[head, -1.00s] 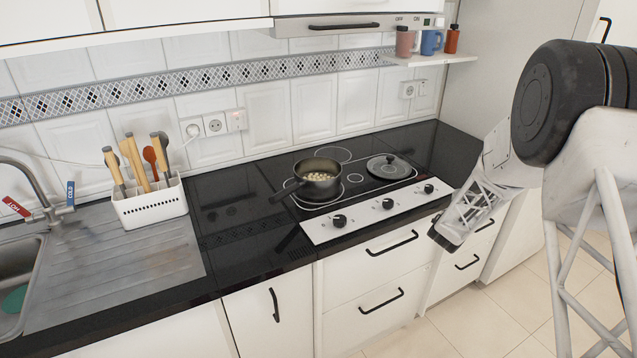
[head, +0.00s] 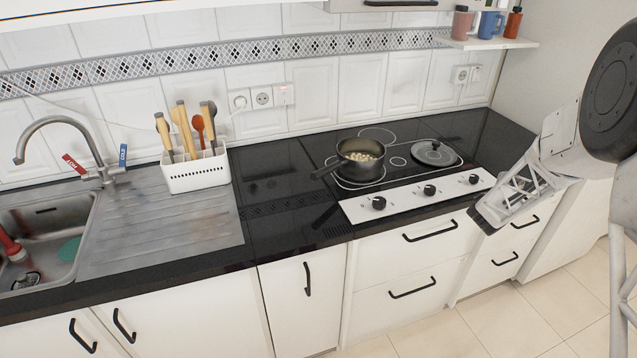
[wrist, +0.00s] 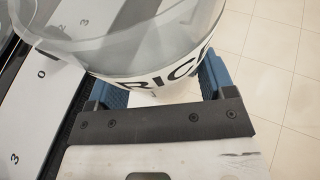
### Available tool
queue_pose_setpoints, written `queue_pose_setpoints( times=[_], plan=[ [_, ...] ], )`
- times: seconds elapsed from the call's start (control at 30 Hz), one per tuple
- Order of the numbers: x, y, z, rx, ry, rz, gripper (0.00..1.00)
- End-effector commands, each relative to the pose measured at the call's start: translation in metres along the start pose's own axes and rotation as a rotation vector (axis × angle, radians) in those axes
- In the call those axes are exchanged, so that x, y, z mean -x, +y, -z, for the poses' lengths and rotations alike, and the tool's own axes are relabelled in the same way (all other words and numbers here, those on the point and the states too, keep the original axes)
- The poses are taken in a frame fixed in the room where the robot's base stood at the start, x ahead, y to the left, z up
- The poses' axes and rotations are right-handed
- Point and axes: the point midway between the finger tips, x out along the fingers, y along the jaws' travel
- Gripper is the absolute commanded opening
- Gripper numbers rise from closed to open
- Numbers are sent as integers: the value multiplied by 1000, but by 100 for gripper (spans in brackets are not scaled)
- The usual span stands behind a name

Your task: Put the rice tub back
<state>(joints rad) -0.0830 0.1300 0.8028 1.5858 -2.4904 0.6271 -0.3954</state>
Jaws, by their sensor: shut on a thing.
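The rice tub (wrist: 150,45) is a clear, see-through round container with a white band lettered "RIC…" in black. It fills the upper middle of the wrist view, and its far side is cut off. My gripper (wrist: 160,88) is shut on the tub, with blue finger pads on either side of the lettered band. In the head view my arm's end is at the right, in front of the drawers. I cannot make out the tub there.
A utensil holder (head: 196,170) stands beside the sink (head: 75,225). The counter left of the hob is clear.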

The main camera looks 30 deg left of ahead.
Motion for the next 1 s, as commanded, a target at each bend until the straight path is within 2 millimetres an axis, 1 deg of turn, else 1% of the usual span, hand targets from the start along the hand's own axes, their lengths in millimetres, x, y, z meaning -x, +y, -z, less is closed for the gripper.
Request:
queue_pose_setpoints(
  times=[0.03, 0.1, 0.43, 0.5, 0.57, 0.77, 0.87, 1.0],
  plan=[
    [3, 5, -9, -2, -3, -1, 48],
    [8, 12, -22, -3, -3, 2, 48],
    [33, 41, -76, -7, -3, 12, 48],
    [38, 51, -71, 1, 0, 0, 48],
    [43, 60, -71, 4, -1, -9, 48],
    [62, 94, -70, 17, -2, -46, 48],
    [76, 115, -69, 27, -2, -70, 48],
    [99, 150, -65, 45, -1, -109, 48]
  ],
)
